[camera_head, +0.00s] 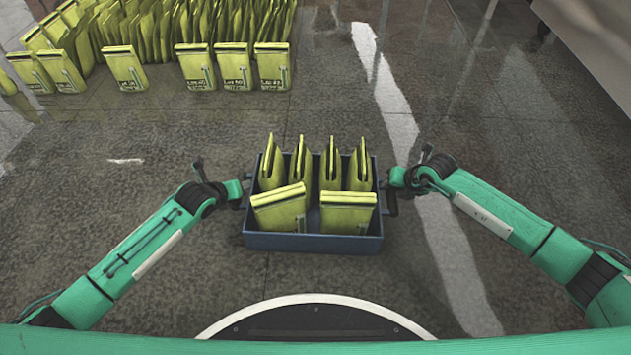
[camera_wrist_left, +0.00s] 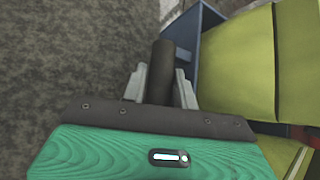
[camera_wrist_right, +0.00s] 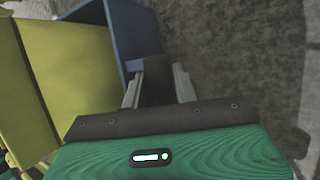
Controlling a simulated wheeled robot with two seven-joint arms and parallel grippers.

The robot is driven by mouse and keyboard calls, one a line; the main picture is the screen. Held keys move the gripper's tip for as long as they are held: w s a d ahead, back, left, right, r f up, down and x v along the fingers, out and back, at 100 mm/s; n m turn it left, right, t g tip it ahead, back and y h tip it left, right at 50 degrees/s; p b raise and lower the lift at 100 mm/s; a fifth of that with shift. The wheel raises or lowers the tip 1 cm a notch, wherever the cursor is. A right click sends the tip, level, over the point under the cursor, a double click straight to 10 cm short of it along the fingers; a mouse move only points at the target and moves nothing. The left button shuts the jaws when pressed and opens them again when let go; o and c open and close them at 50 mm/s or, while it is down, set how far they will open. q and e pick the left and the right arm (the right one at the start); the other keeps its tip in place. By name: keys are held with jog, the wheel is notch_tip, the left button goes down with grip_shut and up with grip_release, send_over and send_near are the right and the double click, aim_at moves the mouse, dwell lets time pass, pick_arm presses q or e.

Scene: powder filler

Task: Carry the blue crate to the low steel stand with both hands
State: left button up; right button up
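The blue crate (camera_head: 312,242) is in front of me in the head view, upright and roughly level, with several yellow-green bags (camera_head: 348,212) standing in it. My left gripper (camera_head: 243,195) is at the crate's left side. In the left wrist view its fingers (camera_wrist_left: 160,88) close around a dark handle (camera_wrist_left: 160,65). My right gripper (camera_head: 391,190) is at the right side. In the right wrist view its fingers (camera_wrist_right: 157,90) close around the other dark handle (camera_wrist_right: 156,70). I cannot identify the low steel stand in these views.
Many yellow-green bags (camera_head: 130,68) stand in rows on the floor at the back left. A pale grey surface (camera_head: 600,40) is at the top right corner. The dark, shiny floor (camera_head: 490,150) between and around them looks clear.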

pick_arm(q)
jog(key=shift+c, duration=0.4)
pick_arm(e)
jog(key=shift+c, duration=0.4)
pick_arm(q)
grip_shut()
pick_arm(e)
grip_shut()
jog(key=shift+d, duration=0.1)
pick_arm(q)
jog(key=shift+w+r, duration=0.1)
jog(key=shift+r, duration=0.05)
pick_arm(e)
jog(key=shift+w+r, duration=0.1)
jog(key=shift+r, duration=0.1)
